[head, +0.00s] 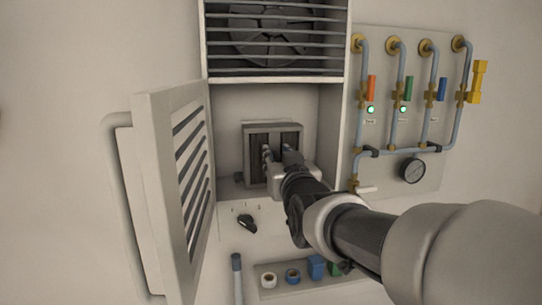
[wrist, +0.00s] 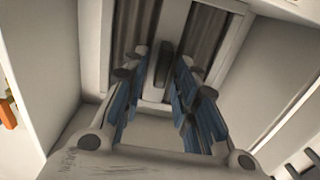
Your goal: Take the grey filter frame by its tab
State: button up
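The grey filter frame (head: 272,127) sits upright inside the open cabinet, with dark pleated panels; its rim also shows in the wrist view (wrist: 232,42). Its tab (wrist: 163,64) is a dark upright bar on the frame's central strip. My gripper (head: 277,151) is in front of the frame, pointing at it. In the wrist view my gripper (wrist: 165,72) is open, with one blue-padded finger on each side of the tab. Gaps show between the tab and both fingers. In the head view the tab is hidden by my gripper.
The louvered door (head: 180,180) stands open on the left. A fan grille (head: 275,40) is above the opening. Pipes with valves and a gauge (head: 412,170) are on the right wall. A small tray (head: 300,274) holding coloured items is below. Cabinet walls flank the gripper closely.

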grip_shut()
jog(key=shift+r, duration=0.1)
dwell(0.4)
